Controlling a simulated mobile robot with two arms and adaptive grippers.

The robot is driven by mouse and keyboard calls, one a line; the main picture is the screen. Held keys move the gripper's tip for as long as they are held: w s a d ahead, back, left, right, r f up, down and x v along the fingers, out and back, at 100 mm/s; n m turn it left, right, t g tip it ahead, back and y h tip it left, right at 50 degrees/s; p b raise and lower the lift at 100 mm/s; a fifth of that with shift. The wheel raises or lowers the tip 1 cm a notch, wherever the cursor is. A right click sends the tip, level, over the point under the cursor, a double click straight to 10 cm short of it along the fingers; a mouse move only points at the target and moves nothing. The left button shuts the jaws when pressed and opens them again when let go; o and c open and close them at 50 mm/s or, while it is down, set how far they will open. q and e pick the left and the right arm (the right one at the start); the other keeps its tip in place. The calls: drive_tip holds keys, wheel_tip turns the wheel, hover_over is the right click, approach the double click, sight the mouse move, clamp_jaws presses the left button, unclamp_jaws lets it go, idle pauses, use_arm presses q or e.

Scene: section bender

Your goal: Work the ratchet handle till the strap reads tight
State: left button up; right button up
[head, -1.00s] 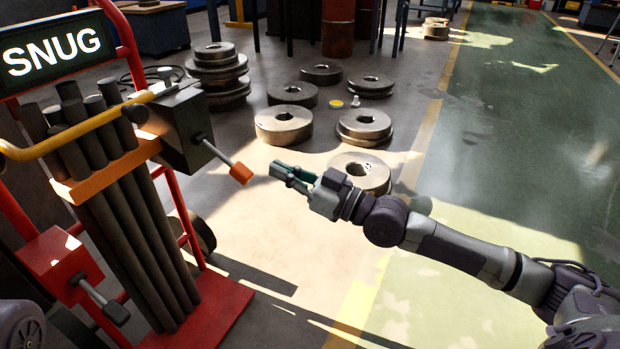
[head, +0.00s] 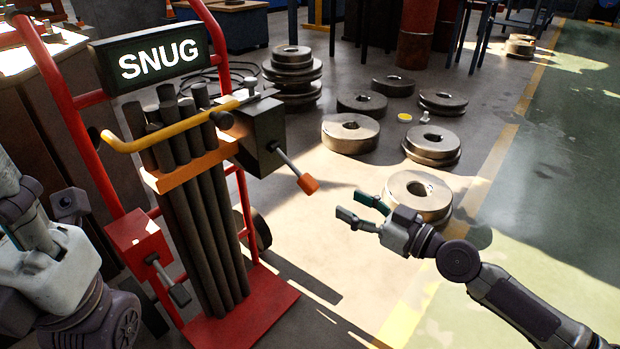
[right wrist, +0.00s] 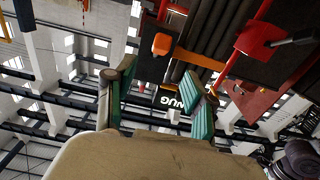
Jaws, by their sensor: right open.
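A red hand truck (head: 262,300) carries a bundle of dark bars (head: 205,240) held by an orange strap (head: 190,173). The sign (head: 150,62) above them reads SNUG. A dark ratchet box (head: 254,132) sits at the strap's right end. Its handle slopes down to the right and ends in an orange grip (head: 308,184). My right gripper (head: 357,207) is open and empty, to the right of the grip and apart from it. In the right wrist view the orange grip (right wrist: 163,44) shows beyond the spread fingers. My left arm is at the left edge; its fingers do not show.
A red box (head: 138,238) with a second, black-ended lever (head: 178,293) is low on the truck's left. A yellow bar (head: 160,130) crosses in front of the bars. Several steel rolls (head: 350,133) lie on the floor behind my right gripper.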

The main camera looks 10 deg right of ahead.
sight(316, 187)
drive_tip(key=p+x, duration=0.2)
drive_tip(key=x, duration=1)
drive_tip(key=shift+a, duration=0.15)
clamp_jaws()
